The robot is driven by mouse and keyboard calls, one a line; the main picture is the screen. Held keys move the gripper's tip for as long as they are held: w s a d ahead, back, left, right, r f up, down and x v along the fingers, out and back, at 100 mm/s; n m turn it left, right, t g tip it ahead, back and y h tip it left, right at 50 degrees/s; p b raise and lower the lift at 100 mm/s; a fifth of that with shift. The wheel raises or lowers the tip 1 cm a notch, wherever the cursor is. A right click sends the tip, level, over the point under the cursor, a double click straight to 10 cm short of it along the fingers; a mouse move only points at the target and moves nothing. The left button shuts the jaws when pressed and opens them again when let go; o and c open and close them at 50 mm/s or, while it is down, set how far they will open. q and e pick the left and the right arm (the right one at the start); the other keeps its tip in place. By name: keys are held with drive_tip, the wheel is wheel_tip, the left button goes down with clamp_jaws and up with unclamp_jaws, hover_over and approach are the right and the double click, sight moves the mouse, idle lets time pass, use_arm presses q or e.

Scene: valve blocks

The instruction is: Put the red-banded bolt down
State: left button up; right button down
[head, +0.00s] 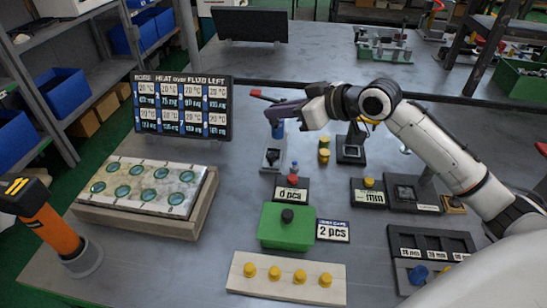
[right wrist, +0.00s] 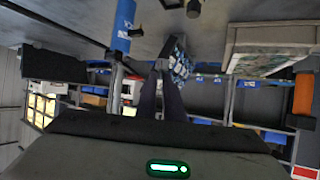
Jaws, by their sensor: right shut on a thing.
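My right gripper (head: 277,114) reaches in from the right, above the middle of the table, with its fingers pointing left. Its dark fingers (right wrist: 161,85) run close together in the right wrist view. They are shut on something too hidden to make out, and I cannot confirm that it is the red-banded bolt. A dark bar with a red end (head: 258,95) shows just past the fingers. A blue upright part (head: 278,129) is below them, above a small grey stand (head: 272,158). A small blue-and-red piece (head: 293,172) stands at the "0 pcs" block. My left gripper is not in view.
A green box (head: 270,237) and a pale board with several yellow knobs (head: 243,286) are in front. Dark fixtures (head: 415,208) crowd the right. Bare table lies between tray and green box.

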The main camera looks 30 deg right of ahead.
sight(279, 155)
drive_tip(key=shift+n+y, duration=0.3)
wheel_tip(279, 155, down, 10)
drive_tip(key=shift+r+b, duration=0.1)
drive_tip(key=shift+b, duration=0.4)
drive_tip(key=shift+f, duration=0.25)
drive_tip(key=c, duration=2.2)
unclamp_jaws()
drive_tip(key=shift+o, duration=0.2)
